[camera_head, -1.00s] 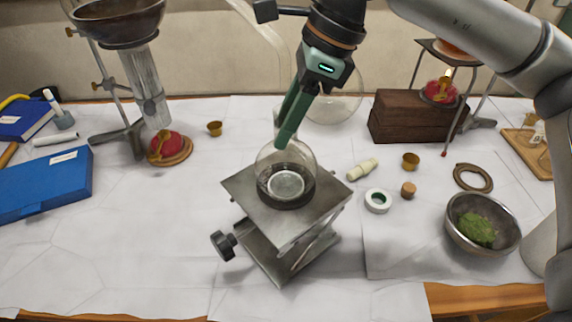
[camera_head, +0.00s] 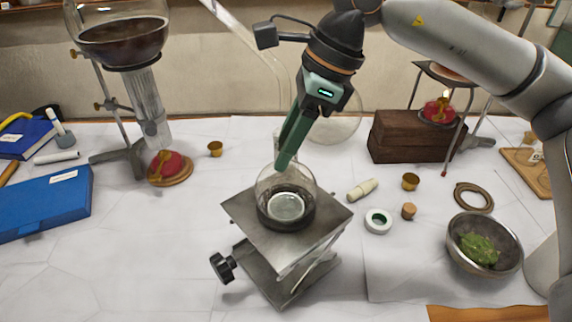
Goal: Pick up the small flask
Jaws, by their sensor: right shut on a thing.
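The small flask (camera_head: 265,183) is round, clear glass with a narrow neck. It sits upright in a dark ring on the metal lab jack (camera_head: 322,217), near the middle of the head view. My right gripper (camera_head: 285,160) reaches down from above with its green fingers at the flask's neck. It is shut on the neck, which the fingers partly hide. I cannot see any gap between the flask and the ring. My left gripper is not in view.
A stand with a large flask (camera_head: 120,48) and a red burner (camera_head: 165,164) is at the left. A wooden block (camera_head: 395,140) is behind right, and a metal bowl (camera_head: 460,262) with green stuff at the right. The table in front of the jack is clear.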

